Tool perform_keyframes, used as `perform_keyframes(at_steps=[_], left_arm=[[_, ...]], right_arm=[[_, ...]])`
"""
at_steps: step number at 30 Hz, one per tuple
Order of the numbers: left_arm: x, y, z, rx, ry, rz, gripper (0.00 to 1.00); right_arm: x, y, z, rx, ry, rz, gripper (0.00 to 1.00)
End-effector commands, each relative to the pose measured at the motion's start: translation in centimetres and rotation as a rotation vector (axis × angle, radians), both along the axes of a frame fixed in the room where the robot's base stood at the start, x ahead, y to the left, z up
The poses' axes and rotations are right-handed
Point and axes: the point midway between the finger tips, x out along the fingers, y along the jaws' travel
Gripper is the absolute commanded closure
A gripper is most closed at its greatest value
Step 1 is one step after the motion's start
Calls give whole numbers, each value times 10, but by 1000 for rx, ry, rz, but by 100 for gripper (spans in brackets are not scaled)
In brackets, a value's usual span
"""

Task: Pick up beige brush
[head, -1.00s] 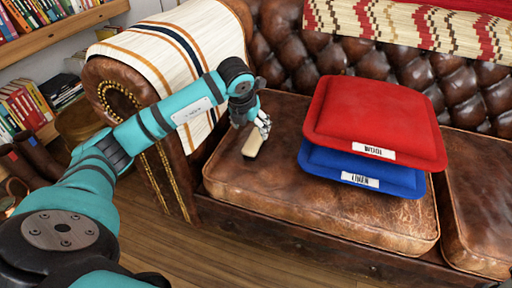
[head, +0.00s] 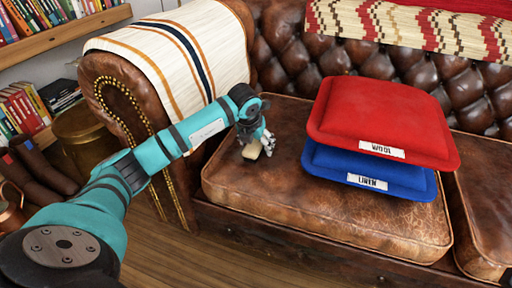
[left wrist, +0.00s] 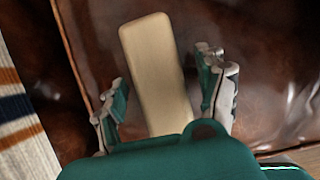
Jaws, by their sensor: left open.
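The beige brush (head: 252,150) lies on the brown leather seat cushion (head: 330,222) near the sofa's left arm. In the left wrist view the brush (left wrist: 158,75) is a long, pale, rounded block, with its near end hidden behind my gripper's body. My left gripper (head: 262,145) is low over the brush in the head view and covers part of it. In the left wrist view my left gripper (left wrist: 162,88) is open, with one finger on each side of the brush and a gap on both sides. My right gripper is not in view.
A red cushion (head: 385,115) labelled WOOL lies on a blue cushion (head: 370,178) labelled LINEN, right of my gripper. The sofa arm with a striped throw (head: 180,60) stands left. The front of the seat is clear.

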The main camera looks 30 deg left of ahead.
Motion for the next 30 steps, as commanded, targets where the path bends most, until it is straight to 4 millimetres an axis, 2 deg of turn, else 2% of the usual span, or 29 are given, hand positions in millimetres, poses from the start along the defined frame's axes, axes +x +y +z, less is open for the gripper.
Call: perform_keyframes(at_steps=[13,27,30], left_arm=[[0,0,-3,0,0,1,27],[-1,1,-4,2,3,2,88],[-1,1,-4,3,4,2,90]], right_arm=[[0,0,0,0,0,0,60],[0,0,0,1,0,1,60],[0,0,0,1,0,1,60]])
